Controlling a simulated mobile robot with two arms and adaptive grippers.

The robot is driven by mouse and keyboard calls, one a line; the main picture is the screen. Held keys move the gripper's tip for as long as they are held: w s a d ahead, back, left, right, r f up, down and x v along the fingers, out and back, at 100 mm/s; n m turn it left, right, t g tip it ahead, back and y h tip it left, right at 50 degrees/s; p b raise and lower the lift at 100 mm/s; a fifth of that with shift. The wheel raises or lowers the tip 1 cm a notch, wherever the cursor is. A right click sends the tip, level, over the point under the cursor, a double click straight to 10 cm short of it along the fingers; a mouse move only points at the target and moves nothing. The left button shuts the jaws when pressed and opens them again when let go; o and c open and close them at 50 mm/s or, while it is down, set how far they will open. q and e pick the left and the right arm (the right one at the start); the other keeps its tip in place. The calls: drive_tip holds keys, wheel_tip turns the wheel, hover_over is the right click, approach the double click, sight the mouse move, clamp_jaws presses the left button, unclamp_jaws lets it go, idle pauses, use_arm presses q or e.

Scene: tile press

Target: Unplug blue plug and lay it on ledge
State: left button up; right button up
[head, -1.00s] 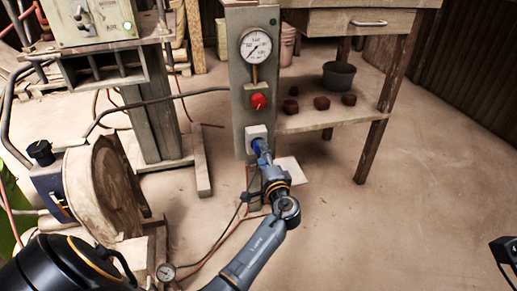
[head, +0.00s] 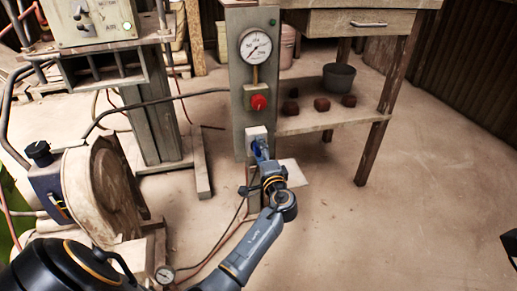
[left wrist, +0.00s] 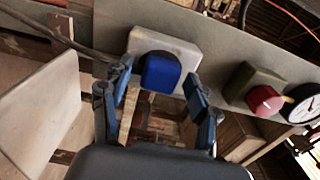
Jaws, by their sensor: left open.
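The blue plug (head: 260,148) sits in a pale socket box (head: 256,131) low on the grey post. In the left wrist view the plug (left wrist: 162,72) stands out from the front of its socket box (left wrist: 185,50). My left gripper (left wrist: 160,88) is open, with one finger on each side of the plug and gaps visible between. In the head view the left gripper (head: 262,166) covers part of the plug. A pale flat ledge (head: 293,173) juts out right of the gripper; it looks large at left in the wrist view (left wrist: 38,115).
A red knob (head: 258,102) and a round gauge (head: 256,46) are on the post (head: 236,70) above the socket. A wooden bench (head: 345,119) with a dark pot (head: 339,77) stands behind right. A large wheel (head: 100,190) stands left.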

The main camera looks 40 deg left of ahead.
idle(0.5)
use_arm(q)
clamp_jaws()
drive_tip(key=shift+p+v, duration=0.5)
drive_tip(key=shift+v, duration=2.5)
